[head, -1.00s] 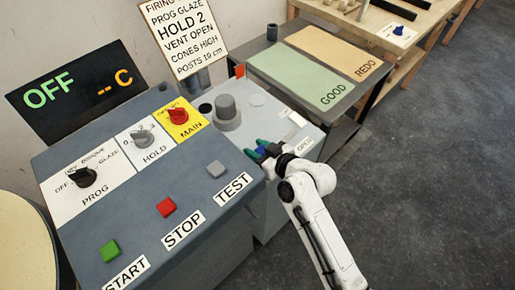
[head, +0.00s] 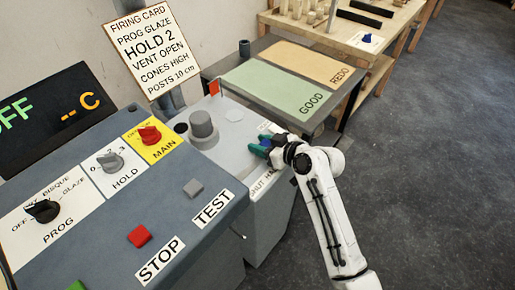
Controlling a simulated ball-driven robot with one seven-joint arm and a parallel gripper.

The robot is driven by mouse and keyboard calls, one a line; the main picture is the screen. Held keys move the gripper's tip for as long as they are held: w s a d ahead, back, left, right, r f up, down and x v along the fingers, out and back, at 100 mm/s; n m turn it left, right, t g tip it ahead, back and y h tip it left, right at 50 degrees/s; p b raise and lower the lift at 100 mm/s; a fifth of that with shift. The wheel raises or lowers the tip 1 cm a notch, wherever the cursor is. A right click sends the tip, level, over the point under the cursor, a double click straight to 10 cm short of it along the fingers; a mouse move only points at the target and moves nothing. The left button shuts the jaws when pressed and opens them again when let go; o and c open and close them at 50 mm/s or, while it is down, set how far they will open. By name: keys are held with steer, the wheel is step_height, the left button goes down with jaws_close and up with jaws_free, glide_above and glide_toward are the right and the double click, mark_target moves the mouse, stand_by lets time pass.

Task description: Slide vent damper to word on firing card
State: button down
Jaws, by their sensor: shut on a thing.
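The firing card (head: 146,44) stands tilted at the back and reads PROG GLAZE, HOLD 2, VENT OPEN, CONES HIGH, POSTS 10 cm. My gripper (head: 262,146), with teal fingertips, is low over the right part of the grey kiln top (head: 232,143). It is shut on the vent damper's small blue handle (head: 265,142), which is mostly hidden between the fingers. A pale label (head: 264,127) lies just behind the gripper; its word is unreadable. A lettered strip (head: 263,184) in front is partly hidden and seems to begin with SHUT.
The control panel (head: 116,212) has dials and buttons. A table (head: 233,61) with GOOD and REDO mats stands behind. Floor at right is clear.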

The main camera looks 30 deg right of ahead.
steer(key=c, duration=0.8)
jaws_free()
steer(key=shift+o, duration=0.2)
steer(key=shift+s, duration=0.1)
steer(key=v, duration=1)
steer(key=shift+s+r, duration=0.2)
steer(key=shift+s, duration=0.1)
